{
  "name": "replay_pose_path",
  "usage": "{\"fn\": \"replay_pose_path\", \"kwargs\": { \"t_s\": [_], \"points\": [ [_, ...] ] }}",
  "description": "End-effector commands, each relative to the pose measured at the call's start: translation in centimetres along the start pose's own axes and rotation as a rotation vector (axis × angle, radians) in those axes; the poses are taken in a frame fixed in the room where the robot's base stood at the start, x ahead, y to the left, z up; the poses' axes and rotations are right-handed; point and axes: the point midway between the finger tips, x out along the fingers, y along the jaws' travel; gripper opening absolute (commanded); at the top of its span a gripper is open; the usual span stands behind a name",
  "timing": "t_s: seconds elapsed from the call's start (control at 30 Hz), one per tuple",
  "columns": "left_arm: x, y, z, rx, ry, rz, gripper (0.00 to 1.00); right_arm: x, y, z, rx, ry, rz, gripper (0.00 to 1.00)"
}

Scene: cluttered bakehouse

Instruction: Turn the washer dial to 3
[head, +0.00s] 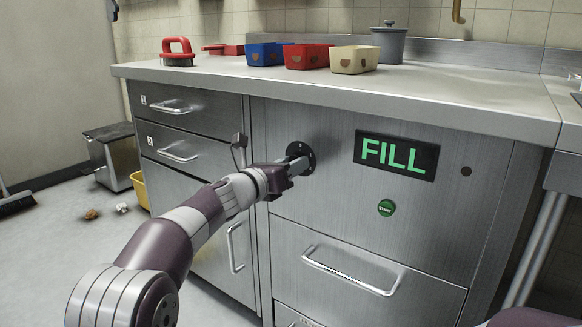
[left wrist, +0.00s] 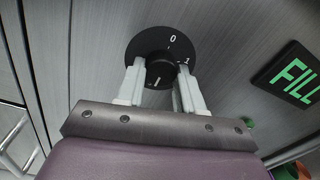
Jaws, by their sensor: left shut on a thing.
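The washer dial (head: 300,157) is a round black plate with a dark knob on the steel front, left of the lit FILL display (head: 396,155). In the left wrist view the dial (left wrist: 148,45) shows a white 0 near its top and a 1 at its right. My left gripper (head: 292,167) is at the dial. In the left wrist view its two pale fingers (left wrist: 158,85) are shut on the knob, one on each side. A white mark shows low between the fingers; I cannot tell which number the knob points to. My right gripper is not in view.
A green START button (head: 386,208) sits below the display. A drawer handle (head: 350,271) juts out below the dial. The counter (head: 440,93) above holds blue, red and cream tubs and a lidded pot (head: 388,44). A bin (head: 112,155) stands on the floor at left.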

Motion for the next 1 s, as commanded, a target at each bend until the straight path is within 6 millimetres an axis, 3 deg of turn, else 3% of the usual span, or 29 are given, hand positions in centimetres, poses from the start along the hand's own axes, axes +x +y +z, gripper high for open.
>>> {"fn": "replay_pose_path", "kwargs": {
  "t_s": [0.2,0.23,0.3,0.67,0.77,1.0],
  "points": [
    [0.0,0.0,-0.2,0.001,0.004,0.000,0.06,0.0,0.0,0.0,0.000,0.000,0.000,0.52],
    [0.0,0.0,-0.2,0.001,0.004,0.000,0.43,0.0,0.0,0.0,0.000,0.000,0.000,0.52],
    [0.0,0.0,-0.2,0.000,0.003,0.000,0.62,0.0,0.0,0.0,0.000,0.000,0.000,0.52],
    [-0.5,0.0,0.1,0.001,0.001,0.001,0.62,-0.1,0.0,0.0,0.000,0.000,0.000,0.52],
    [-1.9,0.0,0.2,0.000,0.000,0.001,0.62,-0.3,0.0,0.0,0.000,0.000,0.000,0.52],
    [-8.3,-0.1,0.4,0.000,0.000,0.003,0.62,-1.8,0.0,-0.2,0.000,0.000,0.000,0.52]
  ]
}}
